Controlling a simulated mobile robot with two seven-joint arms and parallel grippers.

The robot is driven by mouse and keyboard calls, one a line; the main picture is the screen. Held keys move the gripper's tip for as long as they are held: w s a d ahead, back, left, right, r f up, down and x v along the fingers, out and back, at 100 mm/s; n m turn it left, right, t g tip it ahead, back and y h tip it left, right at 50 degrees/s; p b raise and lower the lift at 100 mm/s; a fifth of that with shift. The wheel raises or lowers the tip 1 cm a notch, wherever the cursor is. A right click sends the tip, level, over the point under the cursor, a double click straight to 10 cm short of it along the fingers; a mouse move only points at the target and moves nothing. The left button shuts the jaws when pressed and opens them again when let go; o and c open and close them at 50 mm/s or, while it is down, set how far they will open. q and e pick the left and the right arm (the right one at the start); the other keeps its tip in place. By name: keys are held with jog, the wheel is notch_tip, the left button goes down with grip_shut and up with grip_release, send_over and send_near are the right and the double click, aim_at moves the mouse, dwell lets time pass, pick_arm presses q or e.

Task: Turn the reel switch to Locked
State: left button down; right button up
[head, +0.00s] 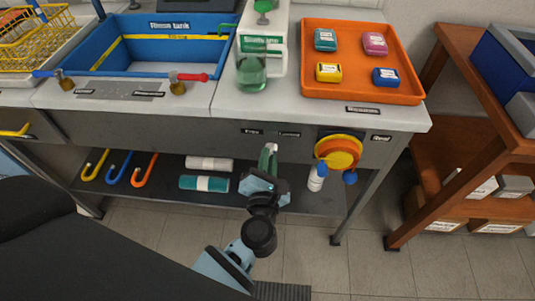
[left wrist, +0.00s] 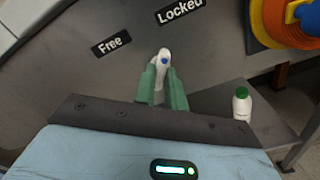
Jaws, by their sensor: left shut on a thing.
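The reel switch (left wrist: 163,57) is a small white lever with a blue dot, on the grey front panel. In the left wrist view it sits between the green fingertips of my left gripper (left wrist: 161,84), which is shut on it. I cannot tell exactly which label the lever points to. My right gripper is not in view.
An orange and yellow hose reel (head: 340,150) with a blue knob is on the panel to the right. A white bottle (head: 317,178) stands below it on the shelf. Hooked coloured handles (head: 120,166) are at the shelf's left. A wooden rack (head: 470,140) stands at right.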

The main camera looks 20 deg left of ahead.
pick_arm(q)
jog(key=shift+r+m+p, duration=0.1)
jog(key=shift+m+p, duration=0.4)
jog(key=shift+m, duration=0.2)
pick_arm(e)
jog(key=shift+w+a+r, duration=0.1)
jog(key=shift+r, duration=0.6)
pick_arm(q)
jog(key=c, duration=1.5)
grip_release()
jog(key=shift+o, duration=0.2)
jog(key=shift+s+d, duration=0.1)
